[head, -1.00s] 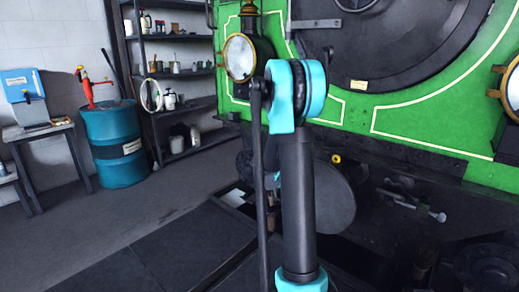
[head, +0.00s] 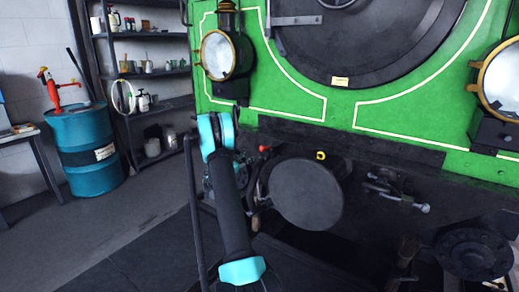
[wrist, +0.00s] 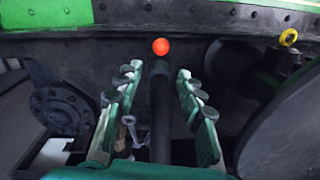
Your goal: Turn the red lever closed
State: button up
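The red lever shows in the wrist view as an orange-red ball knob (wrist: 160,46) on top of a dark upright shaft (wrist: 160,105). My gripper (wrist: 160,72) is open, with one green, dark-padded finger on each side of the shaft in the picture. The knob appears beyond the fingertips. Whether the shaft is truly between the fingers in depth, I cannot tell. No finger visibly touches it. In the head view my arm hides most of the gripper.
A large round buffer disc (head: 305,194) stands close right of the lever, with a yellow ring (head: 320,155) above it. A dark flanged pipe (wrist: 62,108) is at left in the wrist view. A lamp (head: 217,55) hangs above. A blue barrel (head: 84,150) stands left.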

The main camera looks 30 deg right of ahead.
aim_at(265, 148)
jog(key=x, duration=1.6)
jog(key=shift+w+d, duration=0.1)
jog(key=shift+d, duration=0.15)
jog(key=shift+c, duration=0.2)
grip_shut()
